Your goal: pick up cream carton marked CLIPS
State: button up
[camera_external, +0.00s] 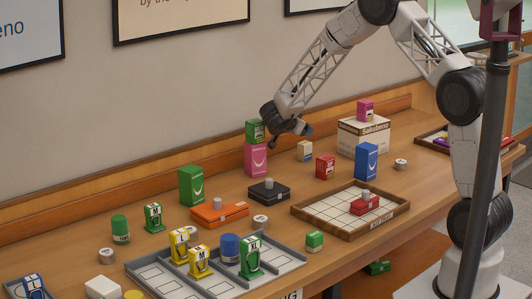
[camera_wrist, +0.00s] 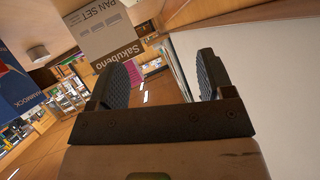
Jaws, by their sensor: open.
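A small cream carton (camera_external: 305,152) with an orange-brown band stands upright toward the back of the table; its lettering is too small to read. My gripper (camera_external: 306,130) hangs in the air just above it in the picture, apart from it and near the stacked green and pink boxes. In the wrist view my gripper's (camera_wrist: 164,77) two dark fingers are spread wide with nothing held between them. I cannot make out the cream carton in the wrist view.
A green box (camera_external: 255,131) sits on a pink box (camera_external: 256,160) left of my gripper. A red box (camera_external: 325,167), a blue box (camera_external: 366,161) and a white Sakubeno box (camera_external: 362,137) with a magenta box on top stand right. A wooden tray (camera_external: 313,222) lies in front.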

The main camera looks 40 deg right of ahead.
aim_at(303, 144)
jog(key=shift+f, duration=0.9)
notch_tip(303, 144, down, 4)
jog(key=shift+f, duration=0.1)
jog(key=shift+x, duration=0.95)
jog(key=shift+w+d+f, duration=0.1)
jog(key=shift+d+f, duration=0.35)
jog(key=shift+d, duration=0.05)
jog(key=c, duration=1.3)
